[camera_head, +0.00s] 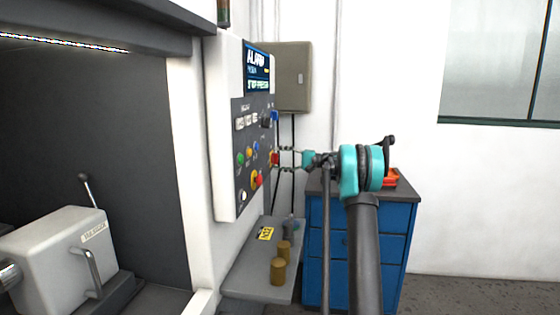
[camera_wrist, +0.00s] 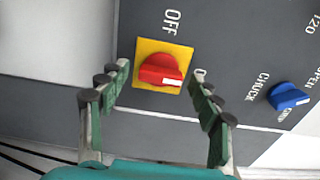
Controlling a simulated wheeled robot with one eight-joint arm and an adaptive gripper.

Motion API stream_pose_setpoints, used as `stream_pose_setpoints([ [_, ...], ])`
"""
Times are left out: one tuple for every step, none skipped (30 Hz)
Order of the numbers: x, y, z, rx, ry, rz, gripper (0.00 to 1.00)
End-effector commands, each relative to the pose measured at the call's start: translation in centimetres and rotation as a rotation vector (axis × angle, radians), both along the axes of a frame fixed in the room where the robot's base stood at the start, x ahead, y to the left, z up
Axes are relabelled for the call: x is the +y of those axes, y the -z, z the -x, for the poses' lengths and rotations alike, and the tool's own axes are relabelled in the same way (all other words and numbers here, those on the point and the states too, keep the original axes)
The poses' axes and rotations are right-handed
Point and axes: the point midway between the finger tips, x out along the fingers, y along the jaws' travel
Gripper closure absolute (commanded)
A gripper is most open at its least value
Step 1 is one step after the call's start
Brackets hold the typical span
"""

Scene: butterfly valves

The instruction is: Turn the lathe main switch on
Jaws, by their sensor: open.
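The main switch is a red knob (camera_wrist: 160,70) on a square yellow plate, with "OFF" printed above it in the wrist view. A white mark shows on the knob's lower right edge. Another label by the plate's right side is partly hidden by a finger. In the head view the red knob (camera_head: 274,158) sits at the right edge of the lathe's control panel (camera_head: 243,200). My gripper (camera_wrist: 158,82) is open, one green-padded finger on each side of the knob. It looks empty; whether the fingers touch the plate cannot be told. It also shows in the head view (camera_head: 288,159), facing the panel.
A blue chuck knob (camera_wrist: 289,96) lies right of the switch. Other buttons and a red-and-yellow knob (camera_head: 257,179) fill the panel. Below is a grey shelf (camera_head: 245,283) with brass-coloured cylinders (camera_head: 278,271). A blue cabinet (camera_head: 390,245) stands behind my arm.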

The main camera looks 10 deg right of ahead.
Motion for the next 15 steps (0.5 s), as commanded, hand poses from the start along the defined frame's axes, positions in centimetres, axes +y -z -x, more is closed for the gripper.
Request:
stream_pose_setpoints([
  [-0.4, 0.0, 0.1, 0.0, 0.001, 0.0, 0.36],
  [-0.6, 0.0, 0.2, 0.0, 0.002, 0.0, 0.36],
  [-1.1, 0.0, 0.3, 0.0, 0.002, 0.0, 0.36],
  [-1.5, 0.0, 0.4, 0.0, 0.002, 0.0, 0.36],
  [-1.9, 0.0, 0.6, 0.0, 0.002, 0.0, 0.36],
  [-2.6, 0.0, 0.8, 0.0, 0.003, 0.0, 0.36],
  [-3.2, 0.0, 0.9, 0.0, 0.004, 0.0, 0.36],
  [-3.8, 0.0, 1.2, 0.0, 0.004, 0.0, 0.36],
  [-4.6, 0.0, 1.4, 0.0, 0.003, 0.0, 0.36],
  [-5.2, 0.0, 1.6, 0.0, 0.004, 0.0, 0.36],
  [-5.9, 0.0, 1.8, 0.0, 0.004, 0.0, 0.36],
  [-6.6, 0.0, 2.1, 0.0, 0.003, 0.0, 0.36],
  [-7.1, 0.0, 2.2, 0.0, 0.004, 0.0, 0.36],
  [-7.7, 0.0, 2.4, 0.0, 0.004, 0.0, 0.36],
  [-8.4, 0.0, 2.6, 0.0, 0.003, 0.0, 0.36],
])
